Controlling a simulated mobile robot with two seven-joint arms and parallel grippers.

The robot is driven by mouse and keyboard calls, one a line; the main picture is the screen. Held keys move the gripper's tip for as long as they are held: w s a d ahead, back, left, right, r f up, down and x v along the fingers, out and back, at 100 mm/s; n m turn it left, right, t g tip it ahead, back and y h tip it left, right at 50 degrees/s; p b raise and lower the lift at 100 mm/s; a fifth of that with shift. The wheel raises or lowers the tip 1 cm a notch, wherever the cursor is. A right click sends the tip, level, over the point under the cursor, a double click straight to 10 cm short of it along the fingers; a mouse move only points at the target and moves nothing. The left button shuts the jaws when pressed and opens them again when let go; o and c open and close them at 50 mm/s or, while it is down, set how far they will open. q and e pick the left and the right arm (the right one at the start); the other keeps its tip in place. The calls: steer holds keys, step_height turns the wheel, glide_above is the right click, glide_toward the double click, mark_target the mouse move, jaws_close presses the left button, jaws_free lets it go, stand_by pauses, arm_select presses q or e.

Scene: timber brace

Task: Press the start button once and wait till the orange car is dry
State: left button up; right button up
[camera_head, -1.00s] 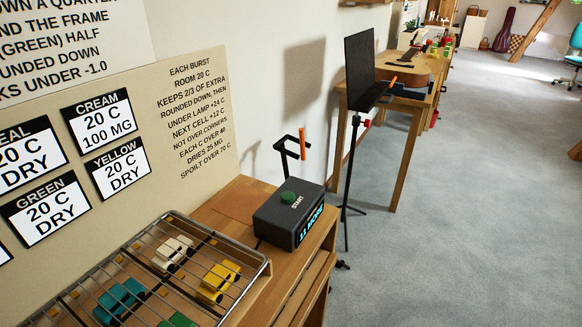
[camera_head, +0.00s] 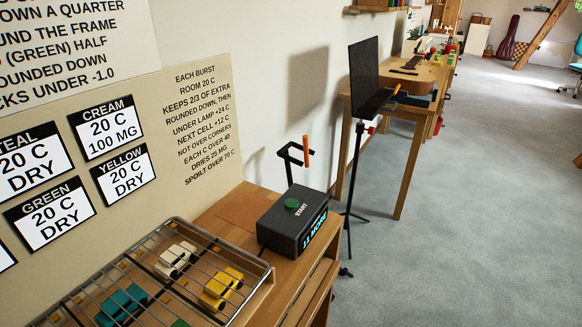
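The start button (camera_head: 291,204) is a green knob on top of a dark box (camera_head: 295,222) marked START, with a lit display on its front whose text I cannot read surely. The box stands on the wooden bench right of a wire rack. No orange car shows in this view. Signs (camera_head: 108,125) read cream 20 C, 100 mg; yellow, teal and green 20 C, dry. Neither gripper is in view.
A black clamp with an orange handle (camera_head: 306,151) stands behind the box. A dark panel on a stand (camera_head: 364,75) rises beyond it, before a wooden table (camera_head: 407,110). A rules board (camera_head: 202,125) is at the left.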

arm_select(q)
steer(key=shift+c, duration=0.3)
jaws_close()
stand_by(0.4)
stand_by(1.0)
